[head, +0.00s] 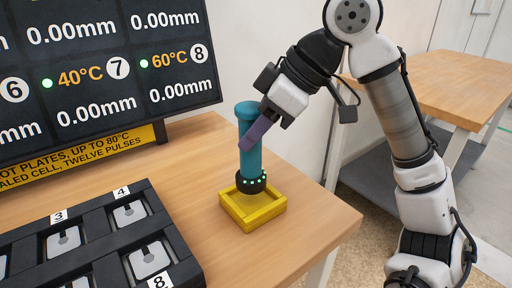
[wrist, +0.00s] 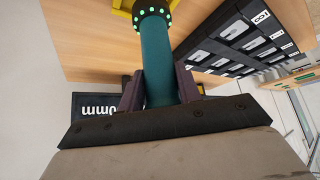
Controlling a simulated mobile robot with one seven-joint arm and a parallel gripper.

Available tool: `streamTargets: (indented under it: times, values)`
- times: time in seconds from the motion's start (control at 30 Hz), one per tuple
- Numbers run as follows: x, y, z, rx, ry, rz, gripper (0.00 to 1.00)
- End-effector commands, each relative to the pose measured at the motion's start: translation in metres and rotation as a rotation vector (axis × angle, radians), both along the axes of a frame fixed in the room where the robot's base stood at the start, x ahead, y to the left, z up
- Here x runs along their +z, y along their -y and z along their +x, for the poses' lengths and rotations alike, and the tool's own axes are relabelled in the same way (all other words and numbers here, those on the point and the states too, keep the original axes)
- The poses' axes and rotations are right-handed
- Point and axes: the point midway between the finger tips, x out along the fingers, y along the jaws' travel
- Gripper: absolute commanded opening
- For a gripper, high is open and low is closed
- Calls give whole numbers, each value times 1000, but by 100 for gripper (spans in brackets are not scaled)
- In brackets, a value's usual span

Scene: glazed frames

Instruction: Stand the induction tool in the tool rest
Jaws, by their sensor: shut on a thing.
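The induction tool (head: 248,125) is a teal cylinder with a wider top and a black lower end ringed with green lights. It stands upright at the tool rest (head: 236,212), a yellow square tray near the table's right edge. Its black end overlaps the rest's back part in the head view; I cannot tell whether it touches the floor of the rest. My gripper (head: 251,141) has purple fingers and is shut on the teal body at mid-height. In the wrist view the fingers flank the tool (wrist: 159,60), and a yellow bit of the rest (wrist: 122,6) shows at the top.
A black rack (head: 92,252) with numbered cells lies on the table at the lower left. A dark display (head: 110,60) with a yellow label strip stands behind it. Bare wood (head: 310,215) lies right of the rest. Another wooden table (head: 450,80) stands at the back right.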

Motion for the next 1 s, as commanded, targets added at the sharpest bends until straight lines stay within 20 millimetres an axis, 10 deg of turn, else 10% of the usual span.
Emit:
streamTargets:
  times: [0.6, 0.63, 0.8, 1.0]
  values:
    - [-38, 0, 0, 0, 1, 3, 0]
    - [-38, 0, 0, 1, -1, 1, 37]
    - [-38, 0, 0, 1, -1, 0, 56]
    - [-38, 0, 0, 1, -1, 0, 56]
